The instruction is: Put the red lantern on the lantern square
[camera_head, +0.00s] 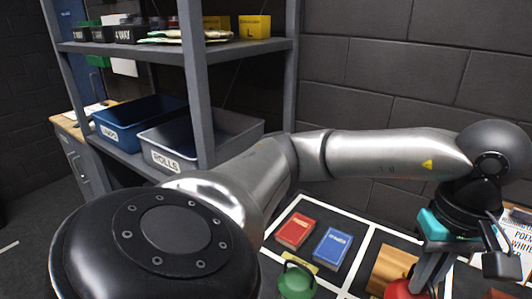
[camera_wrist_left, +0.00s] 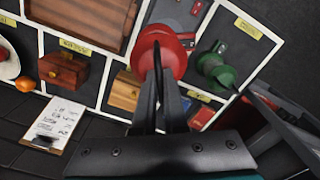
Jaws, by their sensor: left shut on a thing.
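The red lantern (camera_wrist_left: 160,56) is in the middle of the left wrist view, under my left gripper (camera_wrist_left: 158,103), which is shut on its dark handle. In the head view the red lantern (camera_head: 398,291) is at the bottom right, partly hidden by my left gripper (camera_head: 424,281). The lantern overlaps a white dividing line in the wrist view; I cannot tell whether it touches the surface. The lantern square cannot be told for sure, as the yellow labels are too small to read. My right gripper is not in view.
A green lantern (camera_wrist_left: 213,68) stands close right of the red one. A wooden block (camera_wrist_left: 126,91) is left of it, and a brown box (camera_wrist_left: 62,70) further left. Red (camera_head: 295,230) and blue (camera_head: 332,246) books lie nearby. A shelf (camera_head: 240,50) with bins stands at left.

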